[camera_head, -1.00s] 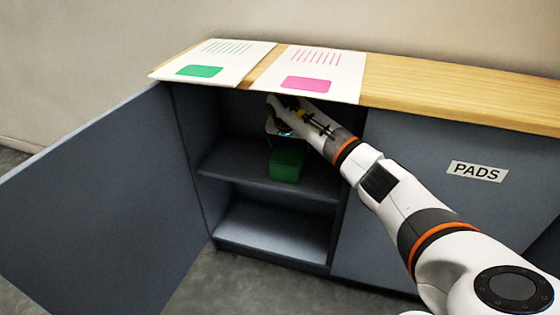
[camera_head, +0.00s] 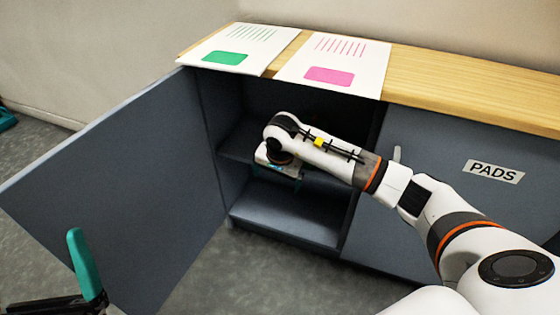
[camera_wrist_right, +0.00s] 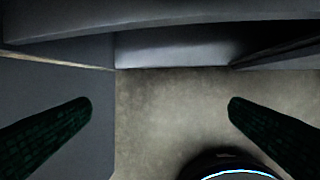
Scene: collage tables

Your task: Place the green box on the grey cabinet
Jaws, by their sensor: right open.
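The grey cabinet (camera_head: 440,175) has a wooden top (camera_head: 455,92) and an open left door (camera_head: 130,180). The green box does not show now; my right arm covers the part of the middle shelf (camera_head: 236,150) where it stood earlier. My right gripper (camera_head: 284,168) is at the cabinet's open front, its fingers mostly hidden below the wrist. In the right wrist view its two dark green fingers (camera_wrist_right: 160,104) are wide apart with only floor between them. One teal finger of my left gripper (camera_head: 87,265) shows at the lower left; its opening cannot be judged.
Two sheets lie on the wooden top, one with a green patch (camera_head: 238,48) and one with a pink patch (camera_head: 340,62). The wooden top to their right is clear. The closed right door carries a PADS label (camera_head: 493,172). The lower shelf (camera_head: 290,215) looks empty.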

